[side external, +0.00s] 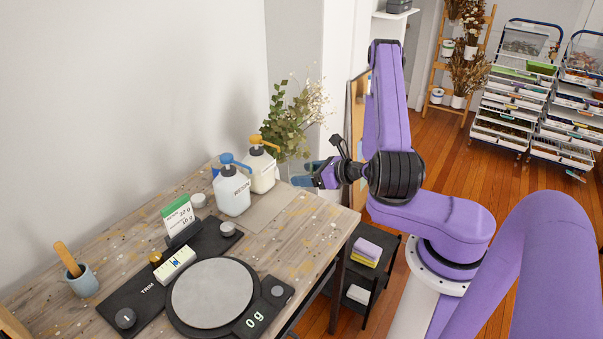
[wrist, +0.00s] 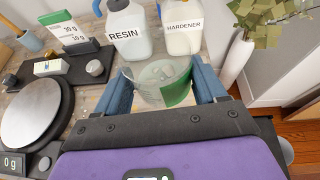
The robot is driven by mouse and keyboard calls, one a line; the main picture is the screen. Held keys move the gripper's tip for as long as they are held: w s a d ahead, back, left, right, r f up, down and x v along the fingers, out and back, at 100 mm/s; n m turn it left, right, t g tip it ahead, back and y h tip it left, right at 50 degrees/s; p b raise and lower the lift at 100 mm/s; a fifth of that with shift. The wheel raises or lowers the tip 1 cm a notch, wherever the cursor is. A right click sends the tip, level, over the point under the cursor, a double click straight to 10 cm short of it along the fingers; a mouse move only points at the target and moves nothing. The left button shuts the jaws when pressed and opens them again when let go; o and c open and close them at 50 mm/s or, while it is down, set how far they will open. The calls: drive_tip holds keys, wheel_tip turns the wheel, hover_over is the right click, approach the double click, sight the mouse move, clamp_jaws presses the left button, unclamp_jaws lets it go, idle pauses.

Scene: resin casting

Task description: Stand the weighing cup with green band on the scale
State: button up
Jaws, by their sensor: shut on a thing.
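The weighing cup with green band (wrist: 176,92) is clear, and its green band shows on the right side in the wrist view. My gripper (wrist: 163,82) is shut on it, with one blue finger on each side. In the side view my gripper (side external: 313,175) is beyond the right back part of the table, and the cup cannot be made out there. The scale (side external: 212,293) has a bare round grey plate and its display reads 0 g. It shows at the left edge of the wrist view (wrist: 32,112), to the left of the cup.
A resin bottle (side external: 232,191) and a hardener bottle (side external: 263,170) stand at the back of the table, just behind the cup in the wrist view. A card holder (side external: 179,216), a level (side external: 175,263) and a stick cup (side external: 82,281) surround the scale. A leafy plant (side external: 288,128) is behind.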

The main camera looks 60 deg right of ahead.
drive_tip(key=w+a+f+n+g+y, duration=0.1)
drive_tip(key=a+n+g+y, duration=0.45)
drive_tip(key=a, duration=1.25)
drive_tip(key=w+a+n+g+y, duration=0.1)
drive_tip(key=a+n+g+y, duration=0.4)
drive_tip(key=a, duration=1.2)
drive_tip(key=shift+w+f+n+t+y, duration=0.1)
drive_tip(key=shift+f+n+t+y, duration=0.25)
drive_tip(key=shift+f, duration=0.85)
drive_tip(key=shift+f+n+t+y, duration=0.15)
drive_tip(key=shift+f+n, duration=0.4)
drive_tip(key=shift+f, duration=0.7)
drive_tip(key=shift+w+f+n+t+y, duration=0.15)
drive_tip(key=shift+f+n+t, duration=0.25)
drive_tip(key=shift+f, duration=0.8)
drive_tip(key=shift+s+f, duration=0.1)
drive_tip(key=shift+f, duration=0.05)
drive_tip(key=o, duration=1.2)
drive_tip(key=shift+c, duration=0.2)
